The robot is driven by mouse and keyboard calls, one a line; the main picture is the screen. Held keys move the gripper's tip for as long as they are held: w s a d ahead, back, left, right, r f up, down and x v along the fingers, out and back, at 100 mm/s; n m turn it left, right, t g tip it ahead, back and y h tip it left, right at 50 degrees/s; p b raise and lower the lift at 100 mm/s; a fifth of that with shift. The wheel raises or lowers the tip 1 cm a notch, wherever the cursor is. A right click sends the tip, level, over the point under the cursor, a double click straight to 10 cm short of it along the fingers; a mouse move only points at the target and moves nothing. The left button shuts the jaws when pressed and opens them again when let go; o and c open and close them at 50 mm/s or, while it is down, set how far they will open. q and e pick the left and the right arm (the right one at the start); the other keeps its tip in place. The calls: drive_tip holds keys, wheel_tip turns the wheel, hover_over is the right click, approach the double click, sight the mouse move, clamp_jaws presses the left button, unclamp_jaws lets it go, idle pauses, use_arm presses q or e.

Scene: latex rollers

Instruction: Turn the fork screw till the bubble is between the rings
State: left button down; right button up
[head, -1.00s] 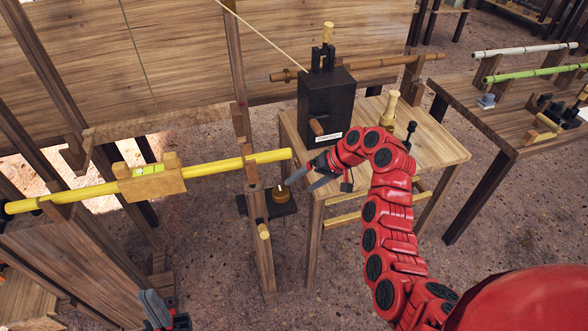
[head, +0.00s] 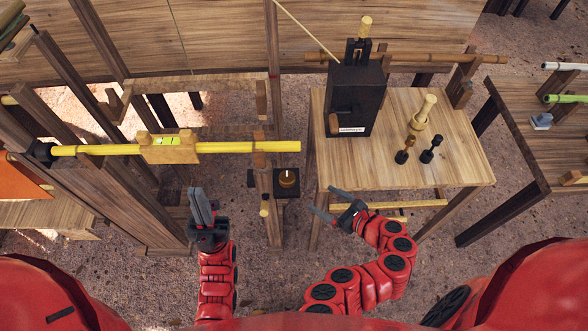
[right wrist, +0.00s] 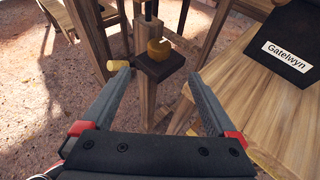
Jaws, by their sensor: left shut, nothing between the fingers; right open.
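A yellow pole (head: 240,147) runs level across the head view, its right part resting at a wooden post. A wooden block with a green vial (head: 167,141) sits on the pole; the bubble and rings are too small to tell. A light peg (head: 264,212) sticks out of the post below. My right gripper (head: 323,202) is open and empty, below right of the knob. My left gripper (head: 199,192) is shut and empty, below the pole.
A wooden frame (head: 115,190) stands at left.

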sight(291, 180)
drive_tip(key=p+x, duration=0.3)
drive_tip(key=x, duration=1)
drive_tip(key=shift+w+a+p, duration=0.15)
drive_tip(key=shift+a+p, duration=0.15)
drive_tip(key=shift+p, duration=0.05)
drive_tip(key=shift+w+a+f, duration=0.2)
drive_tip(key=shift+f, duration=0.05)
drive_tip(key=shift+x, duration=1.5)
drive_tip(key=c, duration=1.4)
drive_tip(key=shift+o, duration=0.2)
drive_tip(key=shift+f+b, duration=0.1)
drive_tip(key=shift+b, duration=0.3)
